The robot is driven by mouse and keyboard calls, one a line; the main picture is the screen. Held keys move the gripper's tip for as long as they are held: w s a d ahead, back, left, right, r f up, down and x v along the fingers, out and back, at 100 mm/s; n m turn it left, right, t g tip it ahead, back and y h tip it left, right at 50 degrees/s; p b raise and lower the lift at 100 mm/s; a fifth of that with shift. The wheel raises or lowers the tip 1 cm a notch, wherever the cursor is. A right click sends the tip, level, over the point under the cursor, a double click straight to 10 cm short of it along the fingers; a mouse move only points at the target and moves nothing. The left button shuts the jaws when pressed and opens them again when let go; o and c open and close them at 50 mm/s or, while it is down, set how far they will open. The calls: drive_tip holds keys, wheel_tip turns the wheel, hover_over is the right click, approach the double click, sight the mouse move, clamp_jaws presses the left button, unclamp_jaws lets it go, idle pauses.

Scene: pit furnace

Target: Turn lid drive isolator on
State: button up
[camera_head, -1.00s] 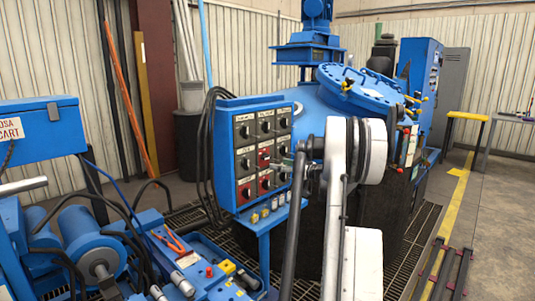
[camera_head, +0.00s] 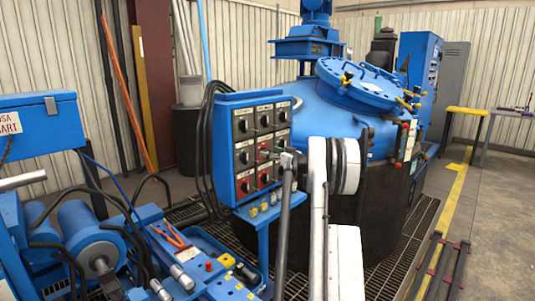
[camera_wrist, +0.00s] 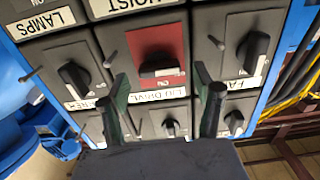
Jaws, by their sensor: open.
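A blue switch panel (camera_head: 230,99) carries rows of black rotary switches on grey and red plates. In the wrist view, a red-plated switch (camera_wrist: 155,45) has its dark handle (camera_wrist: 158,69) lying nearly crosswise. A label (camera_wrist: 158,96) below it seems to read "LID DRIVE"; I cannot tell for sure whether it names this switch or the lower one (camera_wrist: 170,126). My gripper (camera_wrist: 164,92) is open and empty, with its two fingers either side of that label, just below the red-plated switch. Contact with the panel is not visible. In the head view my gripper (camera_head: 277,154) hides part of the panel.
Other switches flank it: one under LAMPS (camera_wrist: 75,78) and one on the right (camera_wrist: 252,52). Thin pegs stick out of the panel. Black cables (camera_head: 204,140) hang left of it. The blue furnace lid (camera_head: 360,82) is behind. Blue machinery (camera_head: 95,235) stands left.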

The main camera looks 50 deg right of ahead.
drive_tip(key=shift+w+d, duration=0.15)
drive_tip(key=shift+w, duration=0.95)
drive_tip(key=c, duration=1.1)
